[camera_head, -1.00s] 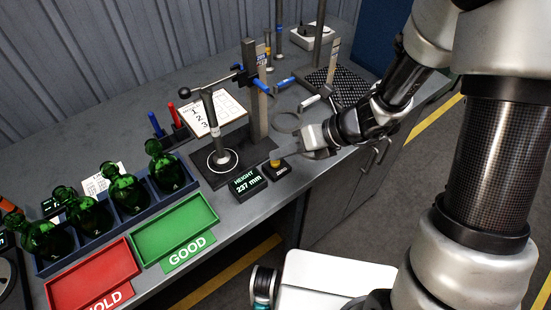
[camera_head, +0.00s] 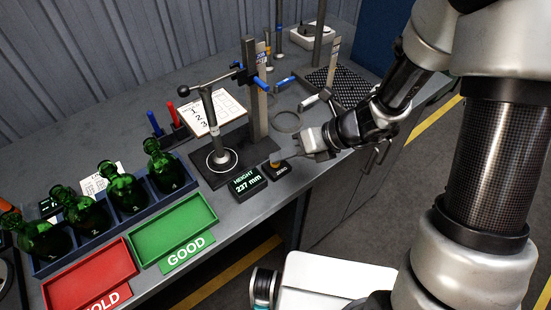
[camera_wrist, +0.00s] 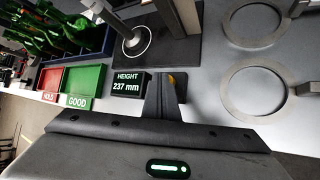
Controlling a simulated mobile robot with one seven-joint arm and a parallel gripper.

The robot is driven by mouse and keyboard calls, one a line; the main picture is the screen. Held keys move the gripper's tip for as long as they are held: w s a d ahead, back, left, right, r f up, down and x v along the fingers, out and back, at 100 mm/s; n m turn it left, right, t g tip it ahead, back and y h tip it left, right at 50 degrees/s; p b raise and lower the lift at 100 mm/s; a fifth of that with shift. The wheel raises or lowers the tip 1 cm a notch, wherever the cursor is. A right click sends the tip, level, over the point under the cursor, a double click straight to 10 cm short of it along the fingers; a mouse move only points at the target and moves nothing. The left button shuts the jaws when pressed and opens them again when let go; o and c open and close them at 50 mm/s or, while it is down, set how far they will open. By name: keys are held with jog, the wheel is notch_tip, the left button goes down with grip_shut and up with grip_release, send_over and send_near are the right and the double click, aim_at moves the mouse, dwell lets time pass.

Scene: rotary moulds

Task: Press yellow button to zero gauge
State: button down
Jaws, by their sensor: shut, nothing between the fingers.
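The yellow button (camera_head: 274,164) sits on a small black box labelled ZERO (camera_head: 281,173) at the bench's front edge. My gripper (camera_head: 275,156) is shut and empty, with its fingertips at the button and covering part of it. In the wrist view my shut fingers (camera_wrist: 161,80) stand beside the box, and a bit of the yellow button (camera_wrist: 178,80) shows just to their right. I cannot tell whether they touch it. The height display (camera_head: 246,182), left of the box, reads 237 mm; it also shows in the wrist view (camera_wrist: 128,84).
The height gauge stand (camera_head: 256,110) rises behind the display on a dark base plate. A green GOOD tray (camera_head: 176,228), a red HOLD tray (camera_head: 92,277) and a blue rack of green bottles (camera_head: 172,196) lie left. A flat ring (camera_head: 287,121) lies behind my gripper.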

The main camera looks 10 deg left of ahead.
dwell(0.3)
jog(key=shift+r+p, duration=0.6)
jog(key=shift+p, duration=0.1)
notch_tip(320, 180, up, 6)
jog(key=p, duration=0.6)
